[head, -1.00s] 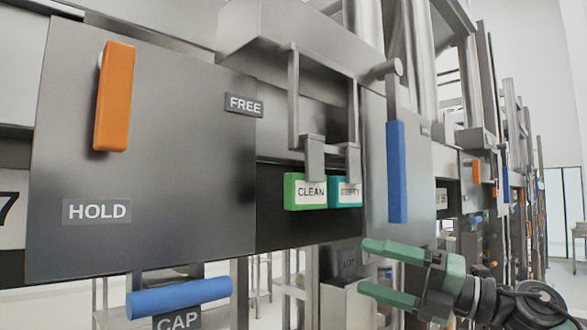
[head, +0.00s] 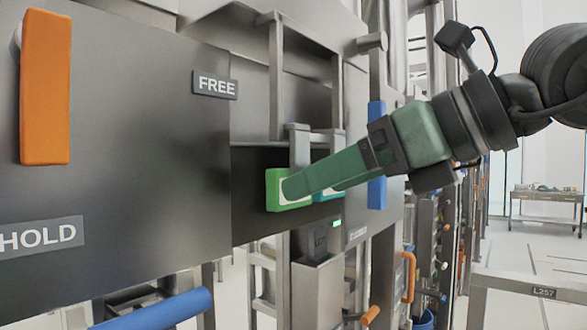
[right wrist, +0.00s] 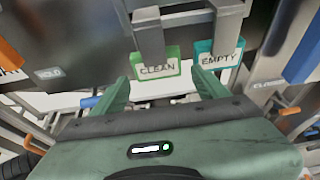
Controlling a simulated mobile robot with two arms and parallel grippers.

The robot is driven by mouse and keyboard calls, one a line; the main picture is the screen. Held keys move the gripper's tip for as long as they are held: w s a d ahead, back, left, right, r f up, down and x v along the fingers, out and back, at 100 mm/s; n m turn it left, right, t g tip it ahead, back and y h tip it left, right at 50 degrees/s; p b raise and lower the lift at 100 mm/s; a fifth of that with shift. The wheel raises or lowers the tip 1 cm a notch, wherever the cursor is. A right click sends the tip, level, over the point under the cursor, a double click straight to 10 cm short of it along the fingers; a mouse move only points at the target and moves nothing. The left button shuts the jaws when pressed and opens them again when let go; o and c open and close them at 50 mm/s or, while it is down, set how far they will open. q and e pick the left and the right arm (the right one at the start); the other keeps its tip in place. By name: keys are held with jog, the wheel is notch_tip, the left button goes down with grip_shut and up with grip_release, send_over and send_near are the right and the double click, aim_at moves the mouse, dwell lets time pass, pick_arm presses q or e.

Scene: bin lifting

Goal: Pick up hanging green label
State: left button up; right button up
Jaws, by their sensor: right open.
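The green label (head: 273,190) hangs from a metal clip in the dark recess of the steel panel. It reads CLEAN in the right wrist view (right wrist: 158,68). A teal label (head: 330,192) marked EMPTY hangs just right of it; it also shows in the right wrist view (right wrist: 217,60). My right gripper (head: 300,187) is open and reaches in from the right, its fingers covering much of both labels in the head view. In the right wrist view its fingertips (right wrist: 165,85) lie below and to either side of the green label, with no grip on it. My left gripper is not in view.
An orange handle (head: 45,88) and a FREE plate (head: 215,85) are on the panel at left. A blue handle (head: 377,155) stands right of the labels, behind my right gripper. A blue bar (head: 160,310) sticks out below. Open floor lies at right.

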jog(key=p+x, duration=0.1)
jog(key=x, duration=0.3)
jog(key=shift+a, duration=0.2)
jog(key=shift+s, duration=0.1)
jog(key=c, duration=0.5)
jog(key=shift+d, duration=0.1)
jog(key=c, duration=0.5)
jog(key=shift+o, duration=0.2)
jog(key=shift+r, duration=0.15)
